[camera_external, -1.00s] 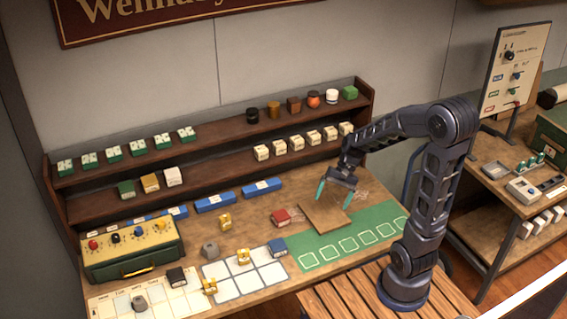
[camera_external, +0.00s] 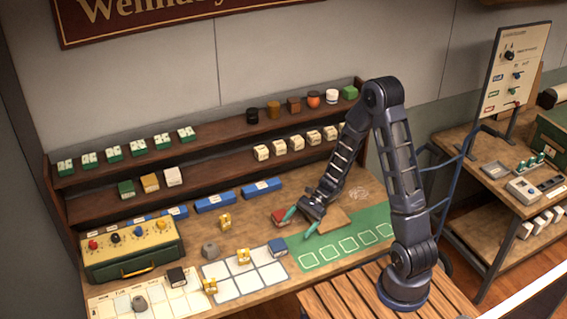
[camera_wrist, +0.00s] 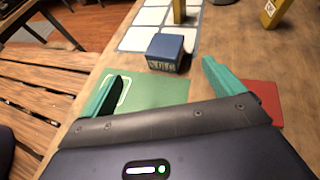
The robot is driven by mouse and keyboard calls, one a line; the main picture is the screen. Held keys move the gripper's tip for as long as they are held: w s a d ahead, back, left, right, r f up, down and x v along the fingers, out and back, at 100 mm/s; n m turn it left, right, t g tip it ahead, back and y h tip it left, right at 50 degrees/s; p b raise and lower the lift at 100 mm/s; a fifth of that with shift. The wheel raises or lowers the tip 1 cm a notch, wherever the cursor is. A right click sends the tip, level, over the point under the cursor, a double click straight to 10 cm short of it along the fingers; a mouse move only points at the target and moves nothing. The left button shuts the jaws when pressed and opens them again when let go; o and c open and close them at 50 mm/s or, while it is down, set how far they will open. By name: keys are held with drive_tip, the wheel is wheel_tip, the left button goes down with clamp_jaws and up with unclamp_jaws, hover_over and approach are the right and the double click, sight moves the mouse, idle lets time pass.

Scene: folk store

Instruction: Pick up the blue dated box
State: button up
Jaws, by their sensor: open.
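The blue dated box (camera_external: 278,247) sits on the table between the white grid and the green mat. In the wrist view the blue box (camera_wrist: 166,52) has a blue top and a dark front with pale lettering. My gripper (camera_external: 298,224) is open and empty, low over the table at the box's right. In the wrist view its two green fingertips (camera_wrist: 160,80) are spread apart, with the box ahead of them and lined up roughly between them. The box is not touched.
A yellow piece (camera_external: 243,256) stands on the white grid (camera_external: 238,285). The green mat (camera_external: 340,245) and a brown board (camera_external: 334,218) lie to the right.

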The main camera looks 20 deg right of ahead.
sight(279, 242)
drive_tip(key=shift+w+a+f+m, duration=0.1)
drive_tip(key=shift+a+f+m, duration=0.2)
drive_tip(key=shift+f, duration=0.2)
drive_tip(key=x, duration=0.5)
drive_tip(key=shift+a, duration=0.25)
drive_tip(key=shift+r+x, duration=0.1)
drive_tip(key=shift+x, duration=1.25)
drive_tip(key=shift+r+x, duration=0.15)
drive_tip(key=shift+x, duration=1.15)
drive_tip(key=shift+w+a, duration=0.2)
drive_tip(key=c, duration=1)
drive_tip(key=shift+r, duration=0.1)
